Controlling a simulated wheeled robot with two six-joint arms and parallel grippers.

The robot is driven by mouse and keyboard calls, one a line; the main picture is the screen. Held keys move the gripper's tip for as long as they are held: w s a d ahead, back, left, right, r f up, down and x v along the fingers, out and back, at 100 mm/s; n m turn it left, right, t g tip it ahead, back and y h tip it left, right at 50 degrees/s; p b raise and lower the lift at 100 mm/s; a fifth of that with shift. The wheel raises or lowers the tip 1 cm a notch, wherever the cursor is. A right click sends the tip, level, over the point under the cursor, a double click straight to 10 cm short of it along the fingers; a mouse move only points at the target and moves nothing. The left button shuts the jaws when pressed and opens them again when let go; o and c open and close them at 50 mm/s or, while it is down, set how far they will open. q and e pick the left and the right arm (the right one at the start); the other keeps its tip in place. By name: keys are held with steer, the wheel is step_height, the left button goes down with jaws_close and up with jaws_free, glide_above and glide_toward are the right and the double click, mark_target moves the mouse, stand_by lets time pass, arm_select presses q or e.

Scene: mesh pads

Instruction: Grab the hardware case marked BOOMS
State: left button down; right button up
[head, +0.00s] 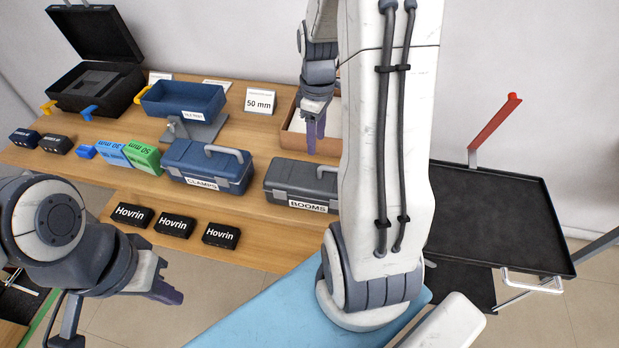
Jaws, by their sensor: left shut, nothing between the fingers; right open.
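The hardware case marked BOOMS (290,188) is a dark grey case with a handle on its lid, on the wooden table right of the middle. Its right end is hidden behind my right arm. My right gripper (316,132) is above and just behind the case, pointing down near a cardboard box, apart from the case handle; it is open. My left gripper (165,292) is at the lower left, in front of the table and away from the case; it is shut and empty.
A blue case marked CLAMPS (210,168) stands left of the BOOMS case. Several black Hovrin boxes (175,226) line the front. A blue bin (182,99) and an open black case (95,86) stand behind. A cardboard box (296,135) is at the back; a black tray cart (490,215) is right.

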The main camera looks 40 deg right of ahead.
glide_above(320, 167)
step_height(320, 167, down, 4)
steer(key=shift+s+a+f, duration=0.1)
steer(key=shift+f, duration=0.15)
steer(key=shift+f+p, duration=0.7)
steer(key=shift+f, duration=2.4)
jaws_close()
steer(key=shift+d+r, duration=0.15)
steer(key=shift+d, duration=0.05)
